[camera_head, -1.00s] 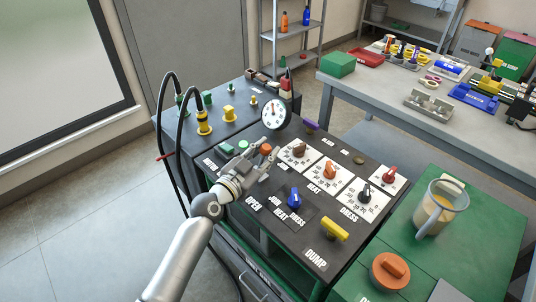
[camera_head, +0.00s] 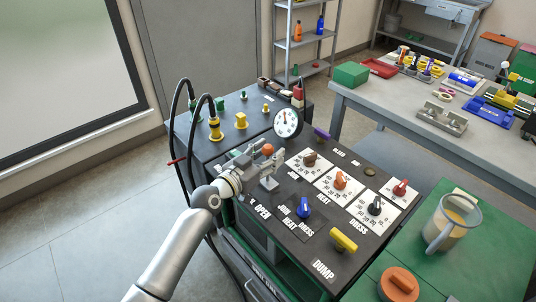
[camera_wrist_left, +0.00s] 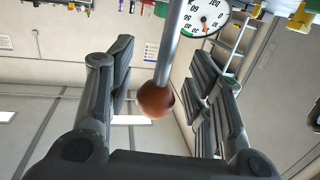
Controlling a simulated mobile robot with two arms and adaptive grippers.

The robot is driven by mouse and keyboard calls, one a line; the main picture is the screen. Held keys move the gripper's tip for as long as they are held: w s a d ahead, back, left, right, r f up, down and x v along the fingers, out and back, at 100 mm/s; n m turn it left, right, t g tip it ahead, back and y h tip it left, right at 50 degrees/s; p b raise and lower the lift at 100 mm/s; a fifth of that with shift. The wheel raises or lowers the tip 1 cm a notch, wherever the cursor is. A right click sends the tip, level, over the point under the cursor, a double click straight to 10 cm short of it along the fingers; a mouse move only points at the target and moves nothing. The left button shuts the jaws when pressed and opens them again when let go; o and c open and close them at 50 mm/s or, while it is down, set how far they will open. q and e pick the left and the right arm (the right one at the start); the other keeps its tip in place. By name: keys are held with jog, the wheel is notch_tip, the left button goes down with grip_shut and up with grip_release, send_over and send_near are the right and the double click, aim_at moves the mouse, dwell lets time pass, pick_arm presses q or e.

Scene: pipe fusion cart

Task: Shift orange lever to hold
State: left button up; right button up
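The orange lever's ball knob (camera_head: 268,149) shows beside my left gripper (camera_head: 268,168), over the left part of the black control panel (camera_head: 283,237). In the left wrist view the orange-brown ball (camera_wrist_left: 156,101) sits on the end of a metal rod. It lies between the spread fingers of my left gripper (camera_wrist_left: 165,78), with visible gaps on both sides. My left gripper is open and holds nothing. The gripper hides the lever's base in the head view, and I cannot make out a hold label. My right gripper is not in view.
A blue knob (camera_head: 304,207), a yellow handle (camera_head: 343,240) and several dial knobs stand on the panel. A round gauge (camera_head: 287,122) and black hoses (camera_head: 190,133) rise behind. A clear jug (camera_head: 440,225) stands on the green surface at right.

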pick_arm(q)
jog(key=v, duration=1.2)
jog(key=shift+s+d, duration=0.1)
dwell(0.4)
